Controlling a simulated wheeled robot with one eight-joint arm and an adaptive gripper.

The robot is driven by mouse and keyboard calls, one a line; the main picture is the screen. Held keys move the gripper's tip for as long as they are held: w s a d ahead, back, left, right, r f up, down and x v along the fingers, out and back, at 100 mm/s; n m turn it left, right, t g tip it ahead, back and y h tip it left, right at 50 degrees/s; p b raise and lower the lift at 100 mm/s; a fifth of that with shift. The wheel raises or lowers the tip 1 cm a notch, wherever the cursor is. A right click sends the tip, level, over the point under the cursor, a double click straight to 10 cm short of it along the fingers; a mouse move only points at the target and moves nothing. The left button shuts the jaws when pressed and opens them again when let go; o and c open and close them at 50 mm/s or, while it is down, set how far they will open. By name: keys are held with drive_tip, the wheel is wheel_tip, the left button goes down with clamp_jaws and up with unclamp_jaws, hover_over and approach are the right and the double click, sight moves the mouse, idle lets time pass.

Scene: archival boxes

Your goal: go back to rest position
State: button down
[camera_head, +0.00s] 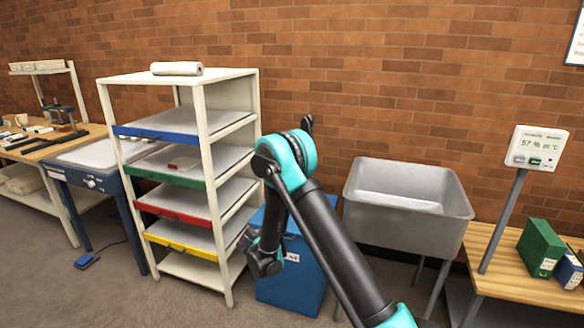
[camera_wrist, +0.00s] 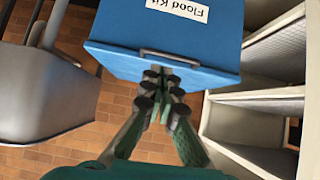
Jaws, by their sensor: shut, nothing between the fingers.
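My gripper (camera_head: 262,266) hangs low in front of the shelf and the blue box (camera_head: 290,270), at the end of my bent black and teal arm. In the wrist view my gripper (camera_wrist: 164,80) has its fingers together, with nothing held. The fingertips overlap the front edge of the blue box (camera_wrist: 205,40) in the picture, close to its grey handle (camera_wrist: 172,57). I cannot tell whether they touch it. The box bears a "Flood Kit" label (camera_wrist: 178,10). My arm hides part of the box in the head view.
The white shelf (camera_head: 203,150) with coloured trays stands left of my arm. A grey sink (camera_head: 408,205) stands to the right, then a wooden bench (camera_head: 520,280) with green and blue boxes and a display on a post (camera_head: 537,148). Open floor (camera_head: 170,300) lies in front of the shelf.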

drive_tip(key=s+d+r+n+g, duration=0.1)
drive_tip(key=s+d+r, duration=0.35)
drive_tip(key=d, duration=0.25)
drive_tip(key=s+d+r+g, duration=0.2)
drive_tip(key=s+d+r, duration=0.25)
drive_tip(key=d, duration=0.25)
drive_tip(key=s+d+r+n+g, duration=0.1)
drive_tip(key=s+d+r, duration=0.3)
drive_tip(key=d+r, duration=0.25)
drive_tip(key=s+d+y, duration=0.1)
drive_tip(key=s+d, duration=0.3)
drive_tip(key=s, duration=0.7)
drive_tip(key=s+d+n+g+y, duration=0.1)
drive_tip(key=s+d, duration=0.3)
drive_tip(key=s, duration=0.7)
drive_tip(key=shift+s+r+n+g+y, duration=0.2)
drive_tip(key=shift+s+n+g+y, duration=0.15)
drive_tip(key=shift+y, duration=0.35)
